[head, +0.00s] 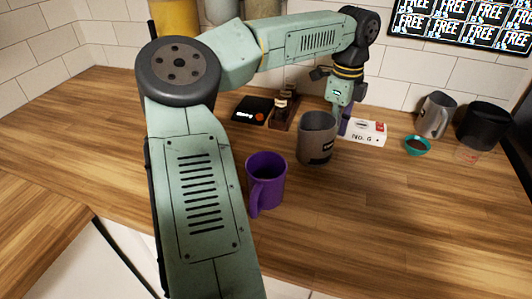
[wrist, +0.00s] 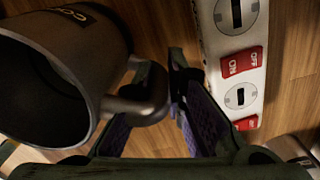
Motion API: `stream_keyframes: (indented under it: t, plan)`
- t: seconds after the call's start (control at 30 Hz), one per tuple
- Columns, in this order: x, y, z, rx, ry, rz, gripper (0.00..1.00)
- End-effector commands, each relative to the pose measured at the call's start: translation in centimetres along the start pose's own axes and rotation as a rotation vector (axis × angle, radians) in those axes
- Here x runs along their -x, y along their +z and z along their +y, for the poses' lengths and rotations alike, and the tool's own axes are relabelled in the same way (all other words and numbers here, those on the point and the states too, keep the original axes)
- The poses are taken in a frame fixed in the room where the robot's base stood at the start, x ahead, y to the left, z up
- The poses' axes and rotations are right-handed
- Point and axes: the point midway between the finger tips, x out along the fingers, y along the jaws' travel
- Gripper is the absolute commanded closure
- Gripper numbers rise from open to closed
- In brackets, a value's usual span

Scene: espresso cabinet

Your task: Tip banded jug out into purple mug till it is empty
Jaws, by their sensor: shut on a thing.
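The banded jug (head: 316,140) is grey with a dark label. In the head view it looks about upright, behind and right of the purple mug (head: 266,178). I cannot tell whether its base touches the counter. My gripper (head: 343,122) is at the jug's right side. In the wrist view my gripper (wrist: 172,95) is shut on the handle of the jug (wrist: 95,50). The jug's mouth faces the camera and its inside is dark, so its contents cannot be told. The purple mug stands upright, apart from the jug, handle toward the front. Its inside is mostly unseen.
A white switch block (head: 367,132) lies just behind and right of my gripper. A black scale (head: 253,110) and a brown stand (head: 284,112) are behind. A teal bowl (head: 417,145), steel pitcher (head: 436,114) and black container (head: 485,125) stand right. The front right counter is clear.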

Motion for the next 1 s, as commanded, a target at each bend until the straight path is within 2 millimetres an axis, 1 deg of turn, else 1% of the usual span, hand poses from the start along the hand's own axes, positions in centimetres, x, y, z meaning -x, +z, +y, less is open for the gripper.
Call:
stream_keyframes:
  t: [0.27,0.47,0.77,0.87,1.0]
  plan:
    - [0.1,0.0,0.0,0.011,-0.001,0.000,1.00]
    - [0.6,0.1,0.3,0.033,-0.035,0.009,1.00]
    - [2.3,0.3,1.1,0.045,-0.167,0.039,1.00]
    - [2.6,0.4,1.5,0.046,-0.215,0.050,1.00]
    - [3.6,0.5,2.1,0.047,-0.283,0.066,1.00]
